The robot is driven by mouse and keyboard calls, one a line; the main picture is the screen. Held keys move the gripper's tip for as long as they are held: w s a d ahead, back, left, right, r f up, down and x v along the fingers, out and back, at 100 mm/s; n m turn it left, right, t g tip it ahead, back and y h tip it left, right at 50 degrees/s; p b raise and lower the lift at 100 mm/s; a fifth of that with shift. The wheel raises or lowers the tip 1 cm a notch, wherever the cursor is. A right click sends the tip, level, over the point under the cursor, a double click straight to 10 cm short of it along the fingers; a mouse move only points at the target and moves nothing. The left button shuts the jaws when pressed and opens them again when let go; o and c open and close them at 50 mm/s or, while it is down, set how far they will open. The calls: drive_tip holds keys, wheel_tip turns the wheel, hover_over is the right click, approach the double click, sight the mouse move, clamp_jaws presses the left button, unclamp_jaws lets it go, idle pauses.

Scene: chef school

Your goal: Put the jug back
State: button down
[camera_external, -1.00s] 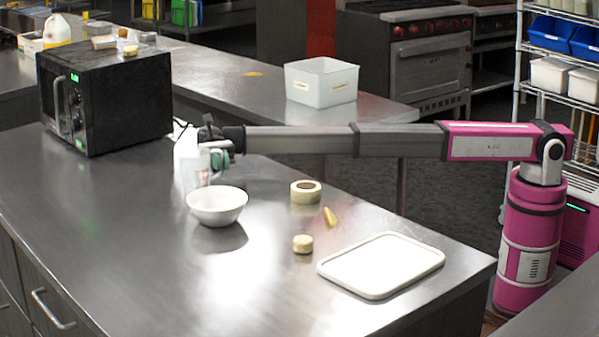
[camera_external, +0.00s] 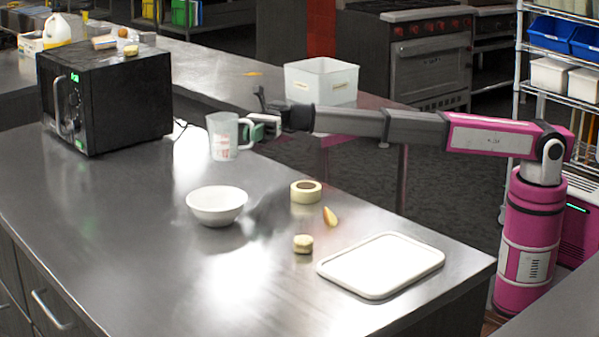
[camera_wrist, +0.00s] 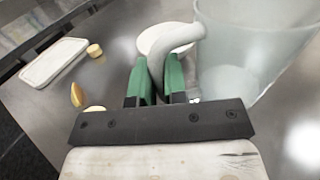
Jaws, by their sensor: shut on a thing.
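The jug (camera_external: 222,138) is a clear, whitish measuring jug with red markings, upright above the counter near the microwave. My gripper (camera_external: 254,132) is to its right, shut on its handle. In the wrist view the jug (camera_wrist: 255,45) fills the upper right, and the green fingers of my gripper (camera_wrist: 160,82) stand on both sides of its handle. The jug looks raised off the counter; its shadow falls away from it.
A white bowl (camera_external: 217,207) stands on the counter (camera_external: 150,270) below the jug. A tape-like ring (camera_external: 306,191), a yellow wedge (camera_external: 330,216), a small round piece (camera_external: 303,243) and a white tray (camera_external: 381,266) lie to the right. A black microwave (camera_external: 105,100) stands at left.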

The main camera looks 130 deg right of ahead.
drive_tip(key=shift+w+d+f, duration=0.1)
drive_tip(key=shift+d+f, duration=1.8)
drive_tip(key=shift+f, duration=0.25)
drive_tip(key=shift+d+f, duration=1.85)
drive_tip(key=shift+f, duration=0.25)
drive_tip(key=shift+f, duration=0.15)
drive_tip(key=c, duration=1.2)
unclamp_jaws()
drive_tip(key=shift+o, duration=0.2)
drive_tip(key=shift+r, duration=0.2)
drive_tip(key=shift+s+d, duration=0.15)
drive_tip(key=shift+s, duration=0.2)
drive_tip(key=shift+v, duration=1.2)
wheel_tip(320, 180, up, 7)
